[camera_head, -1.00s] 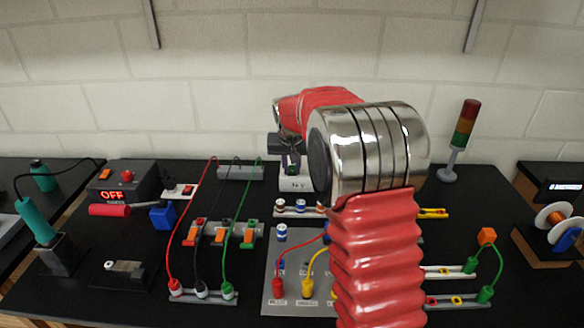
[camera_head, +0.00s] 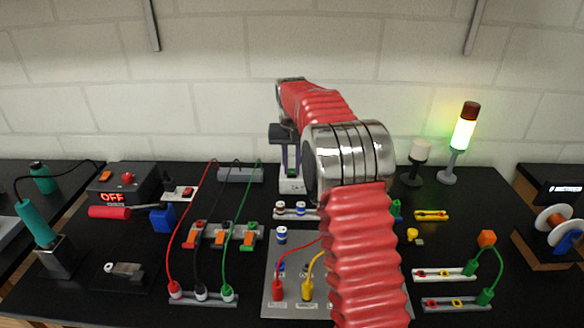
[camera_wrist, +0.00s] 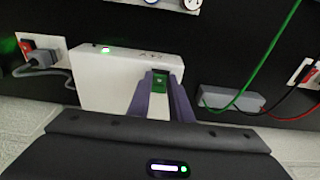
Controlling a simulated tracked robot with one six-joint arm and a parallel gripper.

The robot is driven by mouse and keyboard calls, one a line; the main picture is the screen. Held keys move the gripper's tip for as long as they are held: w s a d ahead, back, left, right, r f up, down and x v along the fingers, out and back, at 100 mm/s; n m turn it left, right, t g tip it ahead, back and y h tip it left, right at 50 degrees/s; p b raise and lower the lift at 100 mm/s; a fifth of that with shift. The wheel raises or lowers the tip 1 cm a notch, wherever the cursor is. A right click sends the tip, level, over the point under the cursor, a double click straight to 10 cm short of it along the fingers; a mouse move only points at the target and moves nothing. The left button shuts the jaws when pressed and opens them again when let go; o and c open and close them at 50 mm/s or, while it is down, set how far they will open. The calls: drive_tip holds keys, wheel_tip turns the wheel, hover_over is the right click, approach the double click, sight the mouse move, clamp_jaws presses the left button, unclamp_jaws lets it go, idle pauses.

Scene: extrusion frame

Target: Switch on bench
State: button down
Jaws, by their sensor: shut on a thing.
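The bench power supply is a white box (camera_head: 292,186) against the wall. Its top shows a lit green lamp (camera_wrist: 105,50) in the wrist view. A green switch (camera_wrist: 160,79) sits at the box's edge. My gripper (camera_wrist: 161,90) has its two purple fingers around the switch, shut on it. In the head view my gripper (camera_head: 291,160) points down over the box, and the fingers partly hide the switch. The stack light (camera_head: 464,133) glows green at the back right.
A black box (camera_head: 125,178) with a red button and a lit OFF sign stands at the left. Terminals (camera_head: 203,297) with red, black and green leads lie in front. A grey panel (camera_head: 275,255) with plugs is at the centre. A white-topped lamp (camera_head: 419,152) stands at the right.

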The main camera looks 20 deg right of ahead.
idle(0.3)
drive_tip(key=c, duration=1.6)
unclamp_jaws()
drive_tip(key=r, duration=0.9)
drive_tip(key=s+r, duration=0.1)
drive_tip(key=r, duration=0.3)
drive_tip(key=shift+s+a+r, duration=0.1)
drive_tip(key=shift+a+r, duration=0.15)
drive_tip(key=shift+r, duration=0.05)
